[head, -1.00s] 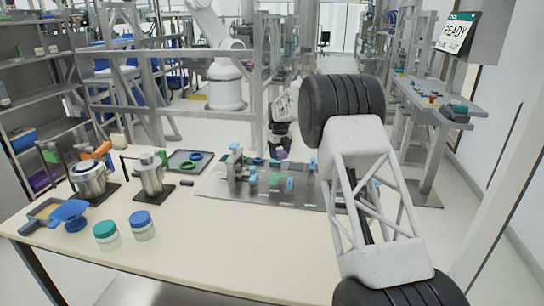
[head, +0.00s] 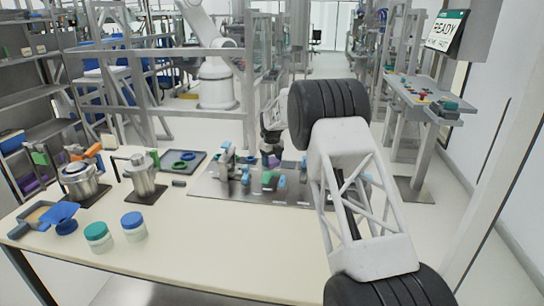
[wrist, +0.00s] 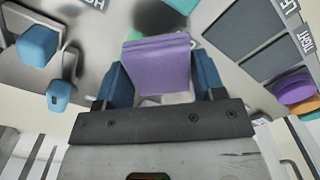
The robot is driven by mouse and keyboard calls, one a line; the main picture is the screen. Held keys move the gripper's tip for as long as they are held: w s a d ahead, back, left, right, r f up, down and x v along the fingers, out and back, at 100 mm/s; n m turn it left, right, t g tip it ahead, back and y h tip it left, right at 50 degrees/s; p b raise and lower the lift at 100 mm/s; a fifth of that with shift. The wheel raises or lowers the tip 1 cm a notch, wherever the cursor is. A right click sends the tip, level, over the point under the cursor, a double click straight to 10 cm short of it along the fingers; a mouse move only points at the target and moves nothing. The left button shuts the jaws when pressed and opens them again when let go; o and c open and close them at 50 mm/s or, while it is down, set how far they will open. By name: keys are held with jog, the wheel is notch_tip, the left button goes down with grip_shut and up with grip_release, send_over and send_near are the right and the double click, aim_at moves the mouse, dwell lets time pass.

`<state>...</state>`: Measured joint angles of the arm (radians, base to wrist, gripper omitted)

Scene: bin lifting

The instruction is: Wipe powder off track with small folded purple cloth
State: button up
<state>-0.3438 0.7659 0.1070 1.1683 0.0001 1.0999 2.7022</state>
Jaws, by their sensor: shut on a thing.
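In the wrist view, the folded purple cloth (wrist: 157,66) sits between the two blue fingers of my gripper (wrist: 160,85), which is shut on it. The cloth is a small thick pad with layered edges, held above a grey surface. In the head view my gripper (head: 271,150) is over the back part of a grey metal plate (head: 262,195) on the table, among small blue and grey fixtures. I cannot clearly pick out the track or any powder.
Blue blocks (wrist: 38,45) on grey mounts stand at the left of the wrist view. Dark labelled panels and a purple and orange stack (wrist: 296,92) are at the right. Metal pots (head: 142,178) and lidded jars (head: 134,226) stand left; the front table is clear.

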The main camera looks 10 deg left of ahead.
aim_at(268, 185)
notch_tip(268, 185, down, 3)
jog(key=shift+r, duration=0.1)
jog(key=shift+s+f, duration=0.3)
jog(key=shift+s, duration=0.75)
jog(key=shift+c, duration=0.2)
jog(key=shift+s+f, duration=0.2)
jog(key=shift+s, duration=4.15)
jog(key=shift+w+r, duration=0.1)
jog(key=shift+w, duration=5.3)
jog(key=shift+s+d, duration=0.1)
jog(key=shift+s, duration=5.35)
jog(key=shift+w, duration=5.4)
jog(key=shift+r, duration=4.15)
